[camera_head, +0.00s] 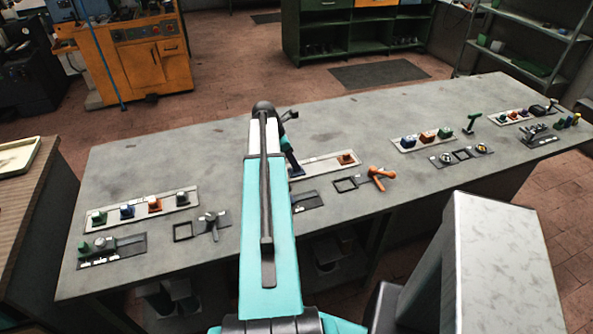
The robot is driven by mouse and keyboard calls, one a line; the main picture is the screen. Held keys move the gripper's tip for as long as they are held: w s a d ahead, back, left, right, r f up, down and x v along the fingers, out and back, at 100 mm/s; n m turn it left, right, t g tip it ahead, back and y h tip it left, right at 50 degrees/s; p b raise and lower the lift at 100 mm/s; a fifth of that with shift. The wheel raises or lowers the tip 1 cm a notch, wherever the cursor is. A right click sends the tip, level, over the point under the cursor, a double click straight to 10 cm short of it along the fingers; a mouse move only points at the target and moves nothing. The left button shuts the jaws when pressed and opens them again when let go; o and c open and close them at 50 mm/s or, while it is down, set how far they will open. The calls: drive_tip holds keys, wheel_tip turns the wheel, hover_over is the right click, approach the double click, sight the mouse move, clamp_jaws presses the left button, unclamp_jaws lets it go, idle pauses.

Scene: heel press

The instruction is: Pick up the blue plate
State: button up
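Several small blue pieces show in the head view, and I cannot tell for sure which is the blue plate. One blue piece (127,211) sits in the left light strip tray (105,226), between a green piece (98,217) and an orange piece (154,205). My arm reaches over the bench, and my gripper (294,168) points down at the middle strip tray (322,164). Its fingers are small, dark and partly hidden by the arm, so its opening and any held piece cannot be made out.
The bench's back left is clear. An orange machine (150,60) stands behind.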

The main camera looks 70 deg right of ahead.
drive_tip(key=shift+x, duration=1)
clamp_jaws()
